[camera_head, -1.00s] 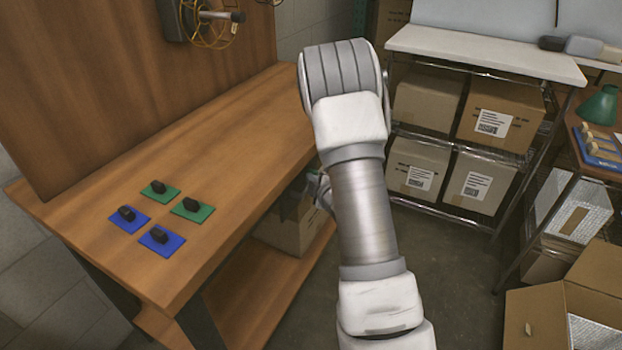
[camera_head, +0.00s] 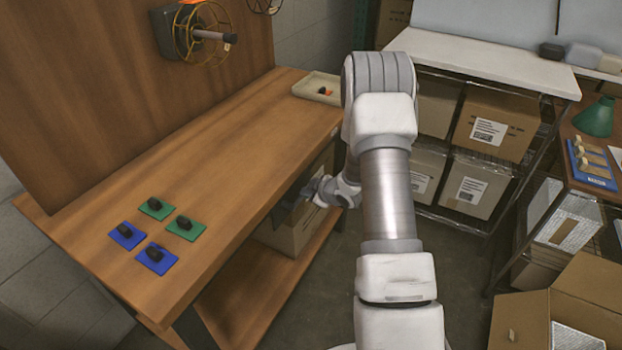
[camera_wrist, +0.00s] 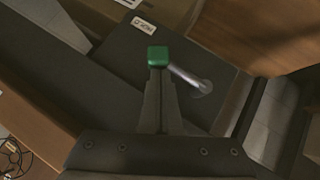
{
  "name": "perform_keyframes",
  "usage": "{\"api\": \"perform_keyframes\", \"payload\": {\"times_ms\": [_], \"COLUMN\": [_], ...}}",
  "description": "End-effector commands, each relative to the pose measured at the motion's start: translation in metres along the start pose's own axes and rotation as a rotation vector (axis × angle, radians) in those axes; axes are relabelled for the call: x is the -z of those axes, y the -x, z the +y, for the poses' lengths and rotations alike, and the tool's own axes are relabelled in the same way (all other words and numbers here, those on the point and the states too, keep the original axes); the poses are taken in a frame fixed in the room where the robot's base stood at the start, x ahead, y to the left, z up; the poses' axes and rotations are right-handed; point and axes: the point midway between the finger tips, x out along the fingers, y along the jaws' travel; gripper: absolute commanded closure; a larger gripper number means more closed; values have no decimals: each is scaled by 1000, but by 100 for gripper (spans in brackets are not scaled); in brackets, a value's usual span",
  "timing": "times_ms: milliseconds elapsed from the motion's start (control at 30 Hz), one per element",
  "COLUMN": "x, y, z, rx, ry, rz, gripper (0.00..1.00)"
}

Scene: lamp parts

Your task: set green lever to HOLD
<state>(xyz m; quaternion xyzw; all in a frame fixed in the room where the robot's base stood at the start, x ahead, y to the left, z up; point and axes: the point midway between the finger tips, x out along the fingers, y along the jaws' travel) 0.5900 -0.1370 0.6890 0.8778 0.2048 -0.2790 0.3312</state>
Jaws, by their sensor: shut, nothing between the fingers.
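The green lever shows in the wrist view as a green knob (camera_wrist: 158,55) on a thin metal rod. The rod rises from a dark panel (camera_wrist: 110,62) and leans up and left in the picture. A small white label (camera_wrist: 144,25) sits on the panel above the knob; its lettering is too small to read surely. My gripper (camera_wrist: 160,78) is shut and empty, its fingertips right by the knob; I cannot tell whether they touch it. In the head view my gripper (camera_head: 318,192) is beside the bench's front edge, low down, and the lever is hidden.
The wooden bench (camera_head: 215,150) carries blue and green plates with black knobs, and a pale tray (camera_head: 316,86) at its far end. A cardboard box (camera_head: 290,232) stands beneath it. A wire rack with boxes (camera_head: 492,130) and an open carton (camera_head: 575,305) are to the right.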

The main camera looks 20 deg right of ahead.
Motion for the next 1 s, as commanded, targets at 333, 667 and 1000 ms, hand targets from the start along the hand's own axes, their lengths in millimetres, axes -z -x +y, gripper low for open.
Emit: {"api": "perform_keyframes", "payload": {"times_ms": [333, 667, 1000], "x": [-5, -14, -16], "y": [-11, -20, -22], "z": [-10, -13, -14], "rx": [111, 108, 108], "ry": [-112, -109, -109], "rz": [-1, 0, 0], "gripper": [100, 100, 100]}}
